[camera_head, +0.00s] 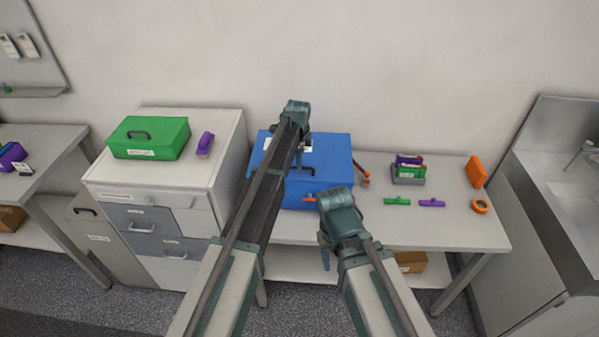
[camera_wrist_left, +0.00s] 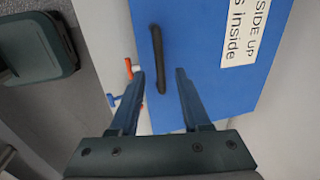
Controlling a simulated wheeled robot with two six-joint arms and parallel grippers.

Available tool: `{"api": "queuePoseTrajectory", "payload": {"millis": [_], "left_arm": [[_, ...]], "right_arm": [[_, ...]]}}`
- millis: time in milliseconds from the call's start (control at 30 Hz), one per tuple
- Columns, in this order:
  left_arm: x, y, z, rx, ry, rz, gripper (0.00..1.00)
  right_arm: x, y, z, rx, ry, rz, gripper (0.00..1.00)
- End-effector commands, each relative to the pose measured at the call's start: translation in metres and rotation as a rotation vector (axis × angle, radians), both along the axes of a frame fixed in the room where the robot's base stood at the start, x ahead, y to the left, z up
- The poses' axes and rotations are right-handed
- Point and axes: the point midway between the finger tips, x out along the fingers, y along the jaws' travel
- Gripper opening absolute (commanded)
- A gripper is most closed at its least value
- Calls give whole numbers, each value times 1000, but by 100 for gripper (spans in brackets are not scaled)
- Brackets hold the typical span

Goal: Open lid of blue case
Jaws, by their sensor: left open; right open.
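The blue case (camera_head: 335,152) stands on the table, its lid down, with a white label on top. Its dark handle (camera_wrist_left: 157,58) lies on the lid and shows between the fingertips of my open left gripper (camera_wrist_left: 160,74) in the left wrist view. I cannot tell whether the fingers touch the handle. In the head view my left gripper (camera_head: 299,156) is above the lid, and my arm hides part of the case. My right gripper (camera_head: 325,258) is open, low in front of the case's front side; its fingers are mostly hidden. A small orange part (camera_head: 310,199) shows at the case's front.
A green box (camera_head: 150,137) and a purple object (camera_head: 205,143) sit on the drawer cabinet at left. Right of the case, the table holds a grey rack (camera_head: 408,180), small green and purple pieces, an orange block (camera_head: 476,172) and an orange ring (camera_head: 481,206). A wall stands behind.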

Motion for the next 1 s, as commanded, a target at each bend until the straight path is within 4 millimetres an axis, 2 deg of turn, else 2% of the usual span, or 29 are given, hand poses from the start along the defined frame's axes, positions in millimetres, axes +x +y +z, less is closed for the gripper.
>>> {"api": "queuePoseTrajectory", "payload": {"millis": [33, 200, 567, 833, 1000], "left_arm": [[2, 0, -15, 0, 0, 0, 47], [5, 0, -29, 0, 0, 0, 47], [6, 0, -30, 0, 0, 0, 47], [6, 0, -30, 0, 0, 0, 0], [6, 0, -30, 0, 0, 0, 0]], "right_arm": [[0, 0, -15, -1, 0, 2, 50], [0, 0, -29, -1, 0, 6, 50], [0, 0, -30, -1, 0, 7, 50], [0, 0, -30, -1, 0, 7, 50], [0, 0, -30, -1, 0, 7, 50]]}}
